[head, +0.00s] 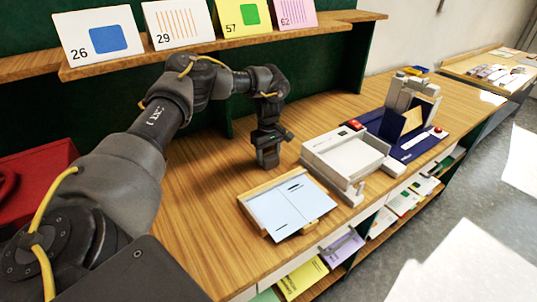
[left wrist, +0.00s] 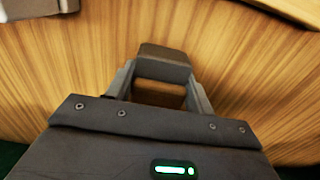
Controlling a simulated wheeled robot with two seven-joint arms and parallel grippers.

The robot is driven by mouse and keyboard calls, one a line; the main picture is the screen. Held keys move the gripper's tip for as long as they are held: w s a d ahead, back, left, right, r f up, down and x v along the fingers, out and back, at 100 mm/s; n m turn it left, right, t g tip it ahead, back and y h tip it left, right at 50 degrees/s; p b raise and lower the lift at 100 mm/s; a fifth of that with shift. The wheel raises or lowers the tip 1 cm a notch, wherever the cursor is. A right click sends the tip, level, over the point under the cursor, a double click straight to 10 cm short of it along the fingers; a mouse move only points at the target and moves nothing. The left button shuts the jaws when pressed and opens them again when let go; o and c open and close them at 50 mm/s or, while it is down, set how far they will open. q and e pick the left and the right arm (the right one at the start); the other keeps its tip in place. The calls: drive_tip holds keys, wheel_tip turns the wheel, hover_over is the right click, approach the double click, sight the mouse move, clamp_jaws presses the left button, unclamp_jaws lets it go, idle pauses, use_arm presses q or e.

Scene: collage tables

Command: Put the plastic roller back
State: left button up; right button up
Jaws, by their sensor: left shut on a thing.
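My left gripper (head: 267,153) points down over the bare wood worktop (head: 205,205), behind the wooden tray. In the left wrist view its two grey fingers (left wrist: 160,88) are shut on a dark grey, block-like piece (left wrist: 165,62) that spans their tips. This piece appears to be the plastic roller, though its full shape is hidden. In the head view it is dark against the gripper, and I cannot tell whether it touches the worktop. My right gripper is not in view.
A wooden tray (head: 246,206) with white sheets lies near the front edge. Numbered cards (head: 93,38) stand on the back shelf. A red object (head: 35,170) is at left. The worktop's middle is clear.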

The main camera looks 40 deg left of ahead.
sight(268, 151)
use_arm(q)
drive_tip(key=shift+f, duration=0.15)
drive_tip(key=o, duration=0.9)
drive_tip(key=shift+w+r, duration=0.1)
drive_tip(key=shift+r, duration=0.3)
wheel_tip(268, 151, up, 12)
drive_tip(key=shift+f+b, duration=0.2)
drive_tip(key=shift+b, duration=0.2)
drive_tip(key=shift+f, duration=0.1)
